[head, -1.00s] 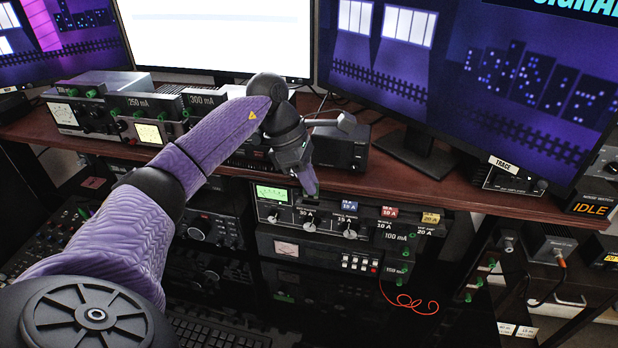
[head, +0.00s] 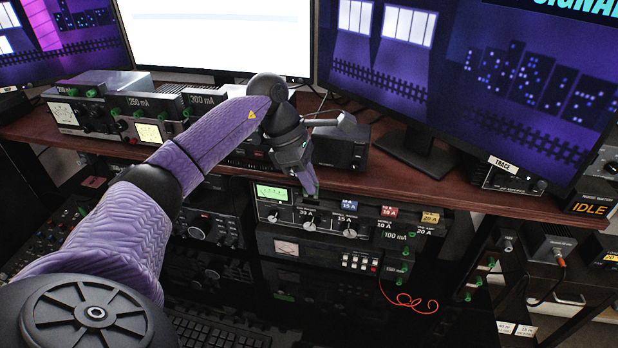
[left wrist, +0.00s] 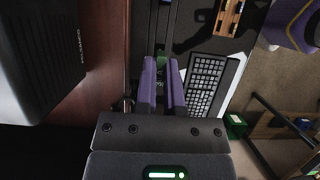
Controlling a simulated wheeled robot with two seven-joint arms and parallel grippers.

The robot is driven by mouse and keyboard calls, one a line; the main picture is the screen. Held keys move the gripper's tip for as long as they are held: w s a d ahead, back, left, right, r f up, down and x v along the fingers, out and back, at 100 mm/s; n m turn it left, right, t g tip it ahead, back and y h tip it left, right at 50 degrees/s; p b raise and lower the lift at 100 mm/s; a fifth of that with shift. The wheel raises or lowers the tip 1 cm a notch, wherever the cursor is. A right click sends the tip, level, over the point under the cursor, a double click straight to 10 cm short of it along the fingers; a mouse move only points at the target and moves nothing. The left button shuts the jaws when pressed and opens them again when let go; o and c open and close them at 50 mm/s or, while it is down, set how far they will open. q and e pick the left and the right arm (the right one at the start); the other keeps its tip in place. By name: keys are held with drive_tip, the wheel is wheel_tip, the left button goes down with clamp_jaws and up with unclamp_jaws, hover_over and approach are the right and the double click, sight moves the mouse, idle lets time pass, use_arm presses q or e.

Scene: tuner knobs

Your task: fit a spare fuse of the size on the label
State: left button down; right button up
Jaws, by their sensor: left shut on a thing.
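My left gripper (head: 311,191) is shut on a small green piece, which shows between the purple fingers in the left wrist view (left wrist: 161,76). The fingers largely hide it. The gripper is at the top front edge of a panel (head: 267,213) with a green-lit meter and several knobs, near the 30 A marking. I cannot tell whether the piece touches the panel. To the right along the panel's top are a blue fuse block (head: 349,205), a red one (head: 389,211) and a yellow one (head: 430,217), with amp labels below them. My right gripper is not in view.
Dark radio units with green knobs marked in mA (head: 395,236) sit in the rack. A red wire (head: 412,302) hangs below. A wooden shelf (head: 400,185), a black box (head: 341,148) and monitors stand above. A keyboard (left wrist: 202,84) lies below.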

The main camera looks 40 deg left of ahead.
use_arm(q)
drive_tip(key=shift+f+b, duration=1)
drive_tip(key=shift+f, duration=0.45)
drive_tip(key=c, duration=0.7)
unclamp_jaws()
drive_tip(key=shift+s+r, duration=0.1)
drive_tip(key=shift+s, duration=0.05)
drive_tip(key=shift+o, duration=0.2)
drive_tip(key=shift+r, duration=0.1)
drive_tip(key=p+v, duration=0.1)
drive_tip(key=v, duration=0.8)
drive_tip(key=shift+r, duration=0.3)
drive_tip(key=shift+s, duration=0.1)
